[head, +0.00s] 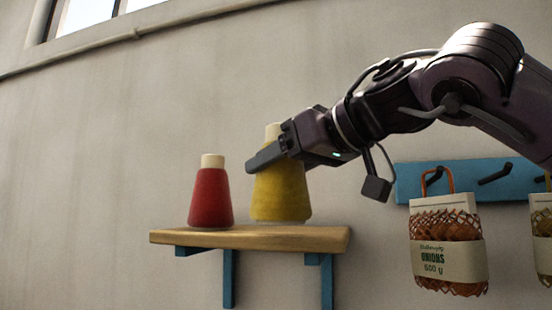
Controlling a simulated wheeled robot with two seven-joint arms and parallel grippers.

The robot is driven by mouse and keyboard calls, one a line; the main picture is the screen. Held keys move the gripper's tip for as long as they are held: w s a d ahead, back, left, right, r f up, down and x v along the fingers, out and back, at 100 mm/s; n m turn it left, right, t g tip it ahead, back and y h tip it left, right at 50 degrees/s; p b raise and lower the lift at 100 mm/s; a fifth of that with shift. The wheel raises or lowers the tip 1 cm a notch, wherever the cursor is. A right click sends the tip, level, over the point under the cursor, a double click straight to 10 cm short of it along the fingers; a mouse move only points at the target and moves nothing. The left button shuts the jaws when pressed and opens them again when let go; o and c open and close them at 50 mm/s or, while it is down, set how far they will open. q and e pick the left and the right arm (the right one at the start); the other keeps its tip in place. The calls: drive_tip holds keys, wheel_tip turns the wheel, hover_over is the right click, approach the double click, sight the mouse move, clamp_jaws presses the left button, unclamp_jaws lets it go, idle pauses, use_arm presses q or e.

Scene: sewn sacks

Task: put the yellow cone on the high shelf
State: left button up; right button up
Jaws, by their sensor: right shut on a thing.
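The yellow cone (280,196) is upright at the right part of the wooden high shelf (250,238). Its base is at the shelf's top surface; I cannot tell whether it bears fully on it. My right gripper (265,156) comes in from the right and is shut on the upper part of the yellow cone. The gripper hides part of the cone's top, and the pale tip shows above it. My left gripper is not in view.
A red cone (210,197) with a pale top stands on the shelf, left of the yellow one with a small gap. At the right, a blue hook rail (408,184) on the wall holds an onion net bag (447,250). Another bag (543,235) is cut by the right edge.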

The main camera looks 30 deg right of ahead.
drive_tip(key=shift+w+d, duration=0.3)
drive_tip(key=shift+w, duration=0.1)
drive_tip(key=shift+w+d, duration=0.2)
drive_tip(key=shift+w, duration=0.1)
drive_tip(key=shift+w+d, duration=0.4)
drive_tip(key=shift+d, duration=0.15)
drive_tip(key=shift+w+d+f, duration=0.2)
drive_tip(key=shift+w+d, duration=0.15)
drive_tip(key=shift+d, duration=0.2)
drive_tip(key=shift+w+d, duration=0.2)
drive_tip(key=shift+d, duration=0.05)
drive_tip(key=shift+w+d+f, duration=0.15)
drive_tip(key=shift+w+d, duration=0.55)
drive_tip(key=shift+w, duration=0.05)
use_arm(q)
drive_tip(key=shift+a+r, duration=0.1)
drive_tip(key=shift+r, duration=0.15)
use_arm(e)
drive_tip(key=shift+w+d+f, duration=0.15)
drive_tip(key=shift+w+d, duration=0.45)
drive_tip(key=shift+d, duration=0.2)
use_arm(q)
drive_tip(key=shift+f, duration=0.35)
use_arm(e)
drive_tip(key=shift+f, duration=0.45)
